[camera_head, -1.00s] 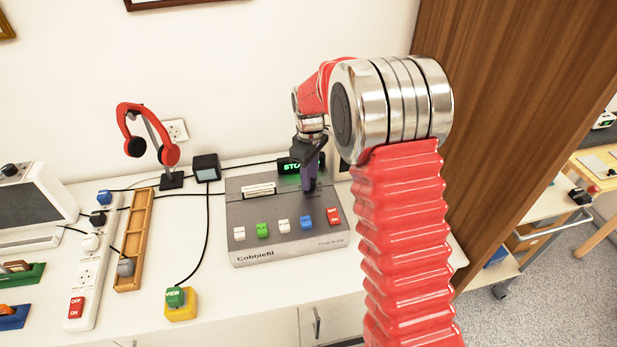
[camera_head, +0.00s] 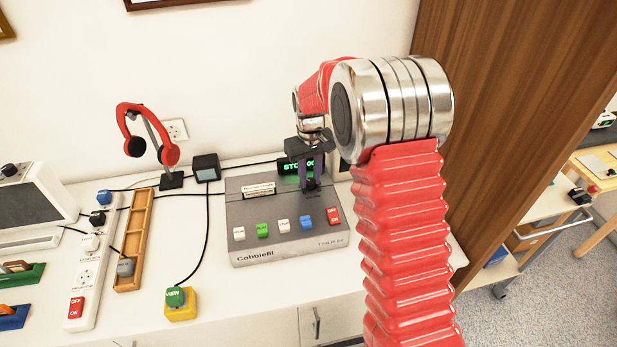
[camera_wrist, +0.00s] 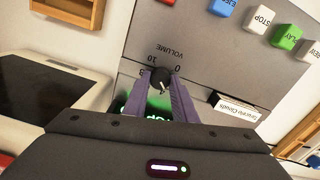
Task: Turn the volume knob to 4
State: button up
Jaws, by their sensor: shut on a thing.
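The volume knob (camera_wrist: 159,78) is a small black dial with a light pointer mark, on the grey face of the Cobblefit player (camera_head: 283,247). In the wrist view, "VOLUME", "10" and "0" are printed beside it; the number at the pointer is too small to read. My gripper (camera_wrist: 161,83) has its two purple fingers on either side of the knob, shut on it.
A lit green display (camera_head: 297,167) stands behind the gripper. Coloured buttons, including a red one (camera_head: 334,216), line the player's front. A black box (camera_head: 206,167), a wooden tray (camera_head: 134,240) and a power strip (camera_head: 92,262) stand to the left.

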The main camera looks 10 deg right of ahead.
aim_at(310, 180)
jog(key=m, duration=0.3)
jog(key=shift+m, duration=0.4)
dwell(0.3)
jog(key=o, duration=1)
jog(key=shift+o, duration=0.2)
jog(key=shift+r, duration=0.1)
notch_tip(310, 180, up, 14)
jog(key=shift+f, duration=0.25)
